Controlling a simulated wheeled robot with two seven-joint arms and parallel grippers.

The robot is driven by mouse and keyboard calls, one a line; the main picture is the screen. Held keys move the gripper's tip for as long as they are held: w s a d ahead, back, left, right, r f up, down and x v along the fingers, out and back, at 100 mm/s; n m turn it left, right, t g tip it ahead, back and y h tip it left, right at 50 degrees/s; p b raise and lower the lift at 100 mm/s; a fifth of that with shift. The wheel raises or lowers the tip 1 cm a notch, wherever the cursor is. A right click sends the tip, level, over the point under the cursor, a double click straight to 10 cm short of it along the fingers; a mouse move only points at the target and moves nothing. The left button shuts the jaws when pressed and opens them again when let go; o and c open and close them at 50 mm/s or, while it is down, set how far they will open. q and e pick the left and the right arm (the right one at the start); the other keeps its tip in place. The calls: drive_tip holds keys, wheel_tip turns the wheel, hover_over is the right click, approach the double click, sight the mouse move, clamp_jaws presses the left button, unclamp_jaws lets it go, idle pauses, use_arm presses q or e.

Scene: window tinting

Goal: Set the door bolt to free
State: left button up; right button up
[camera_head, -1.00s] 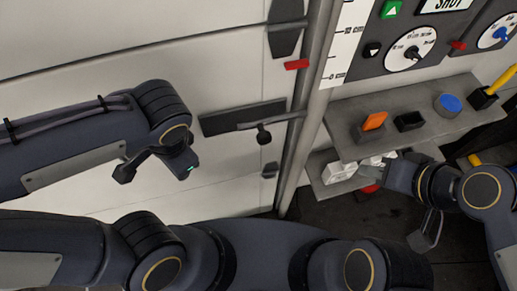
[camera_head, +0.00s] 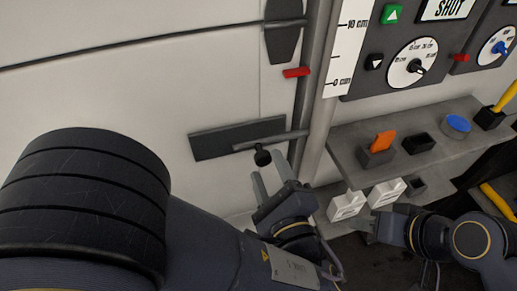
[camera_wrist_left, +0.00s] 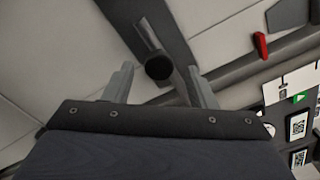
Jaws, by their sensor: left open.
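The door bolt is a dark plate (camera_head: 215,141) on the white door with a grey bar (camera_head: 285,137) running right to the door post. A black knob (camera_head: 262,157) hangs below the bar. My left gripper (camera_head: 268,174) is open, just below the knob. In the left wrist view the knob (camera_wrist_left: 158,67) lies between the two spread fingers (camera_wrist_left: 160,84), near their tips; I cannot tell if they touch it. My right gripper (camera_head: 374,226) is at the lower right beside white boxes; its fingers are not clear.
A red tab (camera_head: 297,72) sits on the door edge above the bolt. Right of the post are a grey shelf (camera_head: 350,150) with an orange block (camera_head: 383,140) and a blue disc (camera_head: 457,123), and a dial panel (camera_head: 380,85). White boxes (camera_head: 347,205) stand below.

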sight(263, 163)
use_arm(q)
drive_tip(key=x, duration=0.5)
drive_tip(key=shift+w+a, duration=0.15)
drive_tip(key=shift+w, duration=0.15)
clamp_jaws()
drive_tip(key=shift+a, duration=0.1)
